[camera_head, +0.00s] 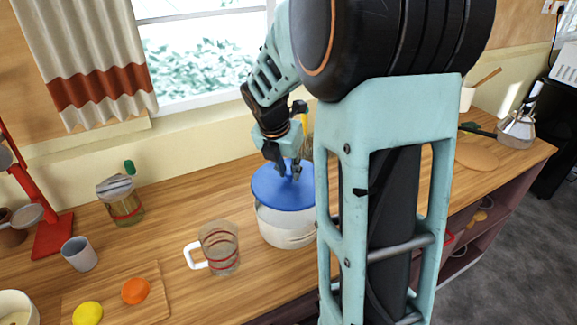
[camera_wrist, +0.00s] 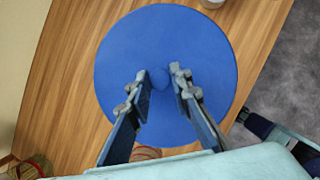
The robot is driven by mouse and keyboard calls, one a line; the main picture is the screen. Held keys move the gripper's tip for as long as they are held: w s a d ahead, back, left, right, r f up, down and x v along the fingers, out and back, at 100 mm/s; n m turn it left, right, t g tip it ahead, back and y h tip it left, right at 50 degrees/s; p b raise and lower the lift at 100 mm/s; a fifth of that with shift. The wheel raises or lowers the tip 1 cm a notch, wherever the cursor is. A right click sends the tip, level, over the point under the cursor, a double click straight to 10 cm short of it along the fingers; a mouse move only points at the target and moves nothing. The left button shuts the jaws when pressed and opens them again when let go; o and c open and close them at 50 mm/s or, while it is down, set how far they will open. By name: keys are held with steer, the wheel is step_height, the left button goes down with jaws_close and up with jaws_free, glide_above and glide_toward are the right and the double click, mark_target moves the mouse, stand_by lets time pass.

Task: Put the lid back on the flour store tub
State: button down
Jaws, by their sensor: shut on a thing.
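The round blue lid (camera_head: 275,190) is at the flour tub (camera_head: 284,228), a white, partly see-through round tub on the wooden counter. The lid covers the tub's mouth in the head view; I cannot tell whether it rests fully on the rim or sits slightly above it. My gripper (camera_head: 289,174) points down at the lid's middle and is shut on its small blue knob. In the wrist view the lid (camera_wrist: 205,45) fills the middle, with the knob (camera_wrist: 158,78) between my gripper's fingertips (camera_wrist: 159,82). The lid hides the tub there.
A red-banded glass mug (camera_head: 221,250) stands left of the tub. A jar (camera_head: 122,203), a grey cup (camera_head: 79,254) and a board (camera_head: 113,303) with orange and yellow round things are further left. The wooden counter (camera_head: 182,215) is clear behind the mug. My arm hides the counter right of the tub.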

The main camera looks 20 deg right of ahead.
mark_target(289, 181)
steer(key=shift+f+b, duration=2.1)
steer(key=shift+b, duration=0.15)
steer(key=shift+f+b, duration=0.55)
steer(key=shift+f, duration=0.55)
steer(key=shift+r+p, duration=0.1)
steer(key=shift+p, duration=0.45)
steer(key=shift+f+p, duration=0.25)
steer(key=shift+p, duration=0.25)
steer(key=c, duration=1.2)
jaws_free()
steer(key=shift+r, duration=0.1)
